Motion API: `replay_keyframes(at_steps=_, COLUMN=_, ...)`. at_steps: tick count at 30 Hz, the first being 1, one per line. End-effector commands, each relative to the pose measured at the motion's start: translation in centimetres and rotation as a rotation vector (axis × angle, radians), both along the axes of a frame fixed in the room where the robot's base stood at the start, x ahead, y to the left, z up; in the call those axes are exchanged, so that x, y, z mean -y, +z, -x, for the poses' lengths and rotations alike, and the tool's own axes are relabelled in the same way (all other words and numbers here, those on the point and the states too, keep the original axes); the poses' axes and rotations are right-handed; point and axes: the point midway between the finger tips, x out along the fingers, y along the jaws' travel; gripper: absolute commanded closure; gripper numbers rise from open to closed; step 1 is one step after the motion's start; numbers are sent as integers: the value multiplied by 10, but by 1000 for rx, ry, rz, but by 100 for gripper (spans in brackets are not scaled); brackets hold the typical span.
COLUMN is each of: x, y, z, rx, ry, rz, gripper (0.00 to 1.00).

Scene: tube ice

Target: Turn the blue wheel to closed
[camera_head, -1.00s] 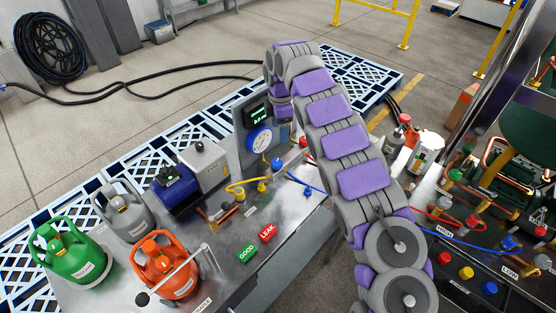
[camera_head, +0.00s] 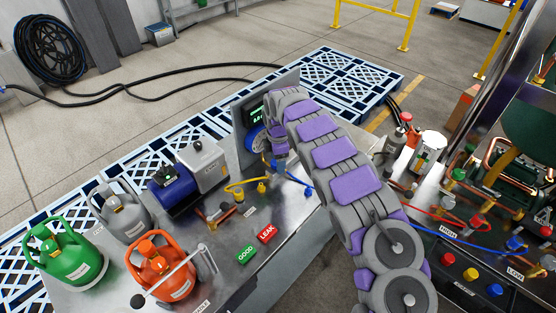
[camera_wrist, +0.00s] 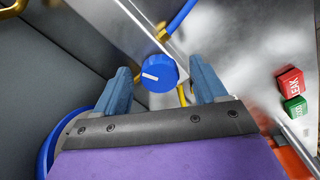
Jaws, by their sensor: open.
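The blue wheel (camera_wrist: 160,72) is a round knob with a short white mark running roughly crosswise on its face. In the wrist view it sits between the two blue-grey fingers of my gripper (camera_wrist: 161,66), with a visible gap on the right and a smaller one on the left. My gripper is open and holds nothing. In the head view a small blue knob (camera_head: 277,166), apparently this wheel, shows just below my gripper (camera_head: 279,150). The fingertips are hard to make out there.
A blue-rimmed gauge (camera_head: 256,140) stands behind the gripper, partly covered by my arm. Yellow and blue hoses run close by. Red LEAK (camera_head: 267,233) and green GOOD (camera_head: 246,255) blocks lie on the bench. Orange (camera_head: 165,270), grey and green cylinders stand at left.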

Motion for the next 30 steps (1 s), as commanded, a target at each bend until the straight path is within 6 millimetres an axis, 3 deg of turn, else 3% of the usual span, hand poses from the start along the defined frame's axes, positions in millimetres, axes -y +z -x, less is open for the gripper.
replay_keyframes(at_steps=7, x=0, y=0, z=0, rx=1, ry=1, rz=0, gripper=29)
replay_keyframes(at_steps=24, x=0, y=0, z=0, rx=1, ry=0, rz=1, gripper=83)
replay_keyframes(at_steps=30, x=-1, y=0, z=0, rx=1, ry=-8, rz=0, gripper=85)
